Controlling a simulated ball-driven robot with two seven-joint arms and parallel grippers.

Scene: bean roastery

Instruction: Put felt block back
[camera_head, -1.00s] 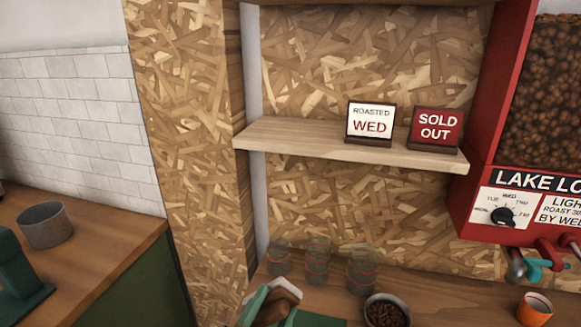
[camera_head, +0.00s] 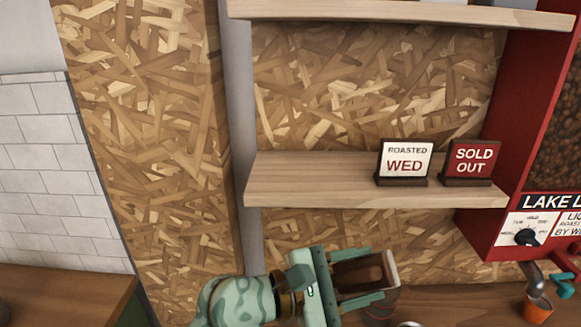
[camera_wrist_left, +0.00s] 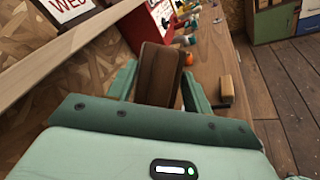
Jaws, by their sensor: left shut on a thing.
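My left gripper (camera_head: 382,272) is in front of the lower back wall, below the shelf, pointing right. It is shut on a brown felt block (camera_head: 358,274) with a pale edge at its right end. In the left wrist view the block (camera_wrist_left: 160,75) stands up between the two green fingers. The wooden shelf (camera_head: 310,180) is above the gripper, and the block is clear of it. My right gripper is not in view.
A "Roasted Wed" sign (camera_head: 405,160) and a "Sold Out" sign (camera_head: 471,161) stand at the shelf's right. The shelf's left half is bare. A red dispenser (camera_head: 490,225) borders the right. A tan block-shaped thing (camera_wrist_left: 226,88) lies there too.

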